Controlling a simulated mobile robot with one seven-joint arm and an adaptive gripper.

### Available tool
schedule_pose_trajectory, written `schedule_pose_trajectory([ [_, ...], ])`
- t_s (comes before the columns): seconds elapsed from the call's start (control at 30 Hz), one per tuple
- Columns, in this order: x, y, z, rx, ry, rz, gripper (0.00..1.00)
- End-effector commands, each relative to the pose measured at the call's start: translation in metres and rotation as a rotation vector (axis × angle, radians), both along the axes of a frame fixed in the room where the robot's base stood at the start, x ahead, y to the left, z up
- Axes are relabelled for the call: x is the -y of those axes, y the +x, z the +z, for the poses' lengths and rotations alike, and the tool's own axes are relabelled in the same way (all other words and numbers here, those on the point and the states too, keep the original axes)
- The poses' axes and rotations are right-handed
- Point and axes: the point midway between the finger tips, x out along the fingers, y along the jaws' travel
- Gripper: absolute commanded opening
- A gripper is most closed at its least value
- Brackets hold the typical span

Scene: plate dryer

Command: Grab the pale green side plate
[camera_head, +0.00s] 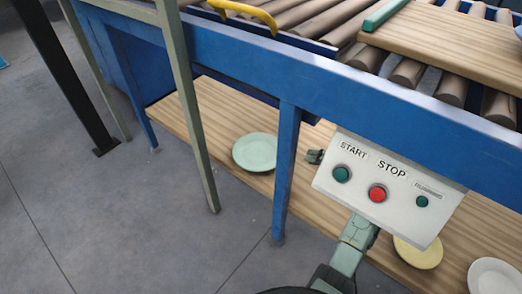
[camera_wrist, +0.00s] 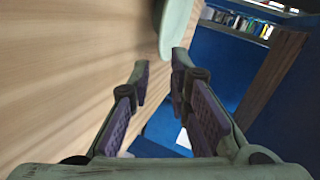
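The pale green side plate (camera_head: 255,152) lies flat on the wooden lower shelf, left of the control panel in the head view. In the wrist view, the pale green edge of a plate (camera_wrist: 176,25) shows at the top, just beyond the fingertips and nearer the right finger. My gripper (camera_wrist: 160,68) is open, with a gap between its two fingers and nothing seen held. In the head view, a small dark part of my gripper (camera_head: 315,156) shows right of the plate, past a blue leg. The rest of it is hidden behind the panel.
The control panel (camera_head: 388,188) with START and STOP buttons hangs over my arm. A blue leg (camera_head: 286,170) stands between plate and gripper in the head view. A yellow plate (camera_head: 418,254) and a white plate (camera_head: 495,278) lie to the right on the shelf (camera_head: 205,105).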

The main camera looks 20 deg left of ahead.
Motion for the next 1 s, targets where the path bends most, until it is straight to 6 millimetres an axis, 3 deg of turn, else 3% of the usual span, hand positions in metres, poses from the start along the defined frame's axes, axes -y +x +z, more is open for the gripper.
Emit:
schedule_pose_trajectory([
  [0.3, -0.047, 0.006, -0.023, -0.038, -0.011, 0.017, 0.18],
  [0.57, -0.067, 0.011, -0.031, -0.036, -0.010, 0.015, 0.18],
  [0.8, -0.099, 0.018, -0.044, -0.034, -0.010, 0.017, 0.18],
  [1.0, -0.108, 0.020, -0.046, -0.034, -0.009, 0.014, 0.18],
])
